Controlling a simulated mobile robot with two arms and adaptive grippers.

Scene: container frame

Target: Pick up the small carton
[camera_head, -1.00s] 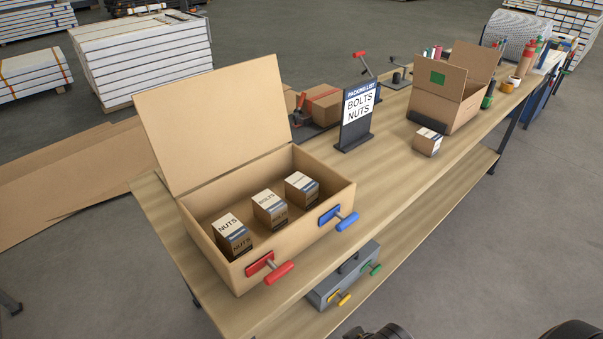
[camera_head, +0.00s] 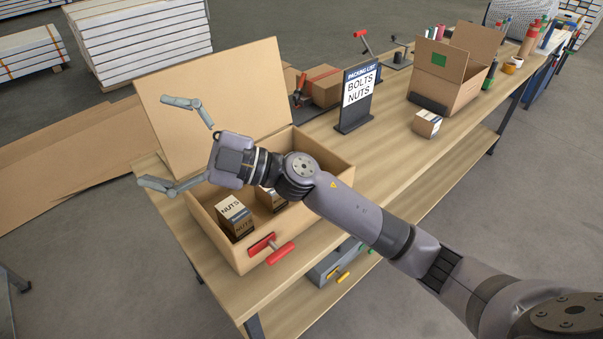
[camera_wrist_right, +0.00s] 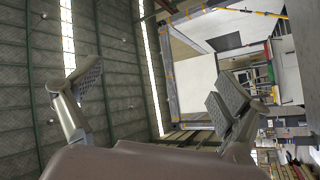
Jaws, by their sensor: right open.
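A small carton (camera_head: 427,124) with a white label and blue band stands on the workbench, right of the sign. Inside the large open box (camera_head: 262,232), a small carton marked NUTS (camera_head: 234,216) stands at the left, with another small carton (camera_head: 271,199) partly hidden behind my arm beside it. Any further carton there is hidden by the arm. My right gripper (camera_head: 172,145) is open and empty, above the box's left end in front of its raised lid. In the right wrist view its fingers (camera_wrist_right: 155,95) are spread with nothing between them. My left gripper is not in view.
A packing list sign (camera_head: 356,98) reading BOLTS, NUTS stands on the workbench (camera_head: 383,165). An open carton (camera_head: 452,85) with a green square stands behind the small carton. The bench between sign and front edge is clear.

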